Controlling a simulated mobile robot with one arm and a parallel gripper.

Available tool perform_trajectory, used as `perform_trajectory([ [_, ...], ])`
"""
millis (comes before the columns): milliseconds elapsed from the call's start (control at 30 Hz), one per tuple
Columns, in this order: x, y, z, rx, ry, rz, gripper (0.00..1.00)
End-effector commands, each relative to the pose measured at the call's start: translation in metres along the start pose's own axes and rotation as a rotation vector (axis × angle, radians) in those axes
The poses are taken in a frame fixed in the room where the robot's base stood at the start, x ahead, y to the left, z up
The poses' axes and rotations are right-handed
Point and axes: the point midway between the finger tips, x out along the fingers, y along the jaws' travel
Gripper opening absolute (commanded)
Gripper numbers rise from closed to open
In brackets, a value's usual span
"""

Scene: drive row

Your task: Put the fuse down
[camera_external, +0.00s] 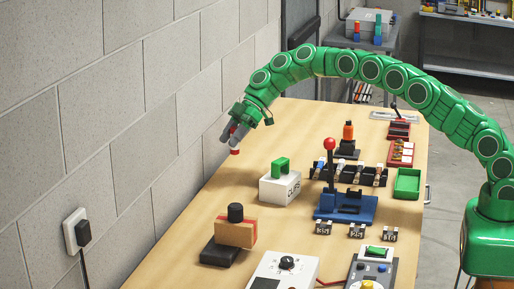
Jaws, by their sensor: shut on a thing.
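My gripper (234,137) is at the end of my green arm, above the left edge of the wooden table near the block wall. It is shut on a small red thing, which looks like the fuse (235,151); its lower end sticks out below the fingers. The fuse hangs clear above the table, and its upper part is hidden by the fingers.
A white box with a green handle (280,187) stands right of the gripper.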

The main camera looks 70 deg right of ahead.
Motion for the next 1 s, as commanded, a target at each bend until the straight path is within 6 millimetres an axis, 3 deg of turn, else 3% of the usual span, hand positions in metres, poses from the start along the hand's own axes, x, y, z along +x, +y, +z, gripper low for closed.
perform_trajectory([
  [367,0.037,0.0,0.038,0.003,-0.001,-0.001,0.03],
  [800,0.066,-0.001,0.068,0.003,-0.001,-0.003,0.03],
  [1000,0.068,-0.001,0.069,0.002,0.0,-0.001,0.03],
])
